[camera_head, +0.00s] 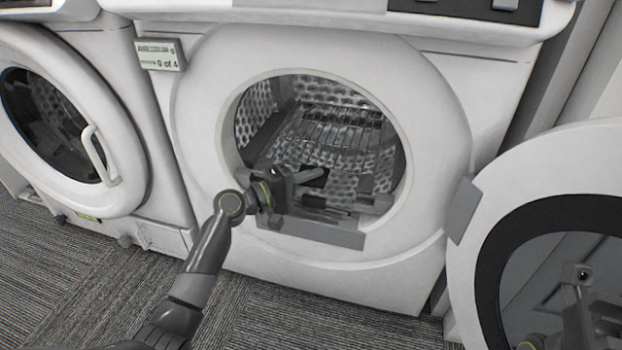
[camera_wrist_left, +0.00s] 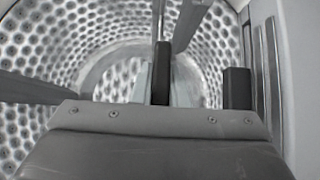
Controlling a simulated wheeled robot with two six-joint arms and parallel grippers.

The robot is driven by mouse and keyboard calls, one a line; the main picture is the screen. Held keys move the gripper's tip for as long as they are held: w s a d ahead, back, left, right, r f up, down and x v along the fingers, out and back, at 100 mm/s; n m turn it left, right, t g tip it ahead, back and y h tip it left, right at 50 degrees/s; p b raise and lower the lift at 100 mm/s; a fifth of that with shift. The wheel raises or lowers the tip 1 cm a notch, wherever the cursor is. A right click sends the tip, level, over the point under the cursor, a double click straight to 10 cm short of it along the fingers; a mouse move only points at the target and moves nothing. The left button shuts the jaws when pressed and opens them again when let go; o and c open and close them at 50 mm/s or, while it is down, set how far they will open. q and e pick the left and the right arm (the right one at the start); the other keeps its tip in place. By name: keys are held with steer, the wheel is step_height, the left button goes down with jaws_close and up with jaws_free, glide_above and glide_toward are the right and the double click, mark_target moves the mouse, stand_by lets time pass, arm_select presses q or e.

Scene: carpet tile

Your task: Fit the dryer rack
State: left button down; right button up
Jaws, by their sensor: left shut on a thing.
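The dryer rack (camera_head: 342,128), a dark frame with thin parallel bars, shows inside the drum of the middle dryer (camera_head: 440,150). It looks tilted, and its lower part is partly hidden by my gripper. My left gripper (camera_head: 312,180) reaches in through the round door opening and is shut on the rack, low at the front. The exact hold is hard to see. In the left wrist view my two dark fingers (camera_wrist_left: 198,80) point into the perforated drum (camera_wrist_left: 55,50).
The open dryer door (camera_head: 490,195) swings out to the right. A grey plate (camera_head: 310,232) sits at the bottom lip of the opening. A closed machine (camera_head: 60,120) stands at left. A small sign (camera_head: 160,55) is at upper left. The carpet (camera_head: 90,270) in front is clear.

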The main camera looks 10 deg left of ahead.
arm_select(q)
steer(key=shift+f+b, duration=1.1)
steer(key=shift+f, duration=0.1)
stand_by(0.6)
steer(key=c, duration=1.4)
jaws_free()
steer(key=shift+o, duration=0.3)
steer(key=shift+f, duration=0.15)
steer(key=shift+a, duration=0.1)
steer(key=shift+s+a, duration=0.3)
steer(key=p+v, duration=0.3)
steer(key=v, duration=1.3)
steer(key=shift+s+p, duration=0.2)
steer(key=shift+p, duration=0.15)
